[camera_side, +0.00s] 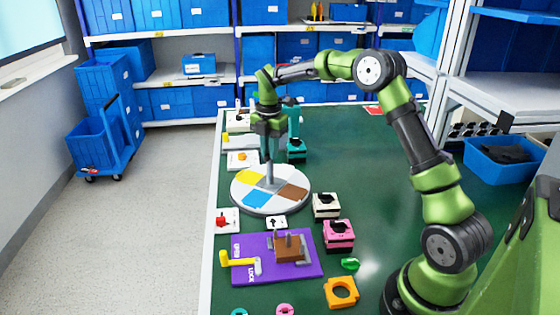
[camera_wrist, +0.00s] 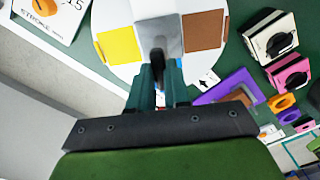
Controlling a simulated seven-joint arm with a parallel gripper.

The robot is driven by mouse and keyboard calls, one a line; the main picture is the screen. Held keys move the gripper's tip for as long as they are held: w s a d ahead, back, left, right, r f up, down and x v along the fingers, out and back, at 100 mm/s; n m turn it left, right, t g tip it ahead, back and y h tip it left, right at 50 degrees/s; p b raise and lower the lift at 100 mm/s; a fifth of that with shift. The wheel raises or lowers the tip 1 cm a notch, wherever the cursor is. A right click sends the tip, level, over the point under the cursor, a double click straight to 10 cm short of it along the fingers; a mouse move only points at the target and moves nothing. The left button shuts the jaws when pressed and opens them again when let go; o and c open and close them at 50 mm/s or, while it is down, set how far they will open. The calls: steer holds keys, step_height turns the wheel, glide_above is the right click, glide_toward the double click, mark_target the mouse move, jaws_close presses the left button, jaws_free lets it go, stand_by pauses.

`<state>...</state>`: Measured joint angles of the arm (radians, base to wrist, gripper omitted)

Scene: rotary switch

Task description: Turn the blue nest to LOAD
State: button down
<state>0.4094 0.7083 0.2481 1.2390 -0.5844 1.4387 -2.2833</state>
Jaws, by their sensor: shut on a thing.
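A round white turntable (camera_side: 240,201) lies flat on the green bench, with coloured patches on top. The blue nest (camera_side: 257,199) is at the front left of the disc in the side view, the yellow one (camera_side: 250,176) at the back left and the brown one (camera_side: 292,192) at the right. In the wrist view, yellow (camera_wrist: 118,45) and brown (camera_wrist: 204,31) flank the gripper (camera_wrist: 160,68), which mostly hides blue. A small arrow card (camera_side: 277,222) lies just in front of the disc.
A purple board (camera_side: 305,268) with a yellow handle (camera_side: 240,261) and a brown block (camera_side: 289,248) lies in front. A red switch (camera_side: 222,221) stands at front left. White (camera_side: 326,206) and pink (camera_side: 338,236) blocks stand at right.

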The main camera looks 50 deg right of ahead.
steer(key=n, duration=0.3)
steer(key=shift+r+n, duration=0.1)
steer(key=shift+n, duration=2)
steer(key=c, duration=1.1)
jaws_free()
steer(key=shift+r, duration=5.9)
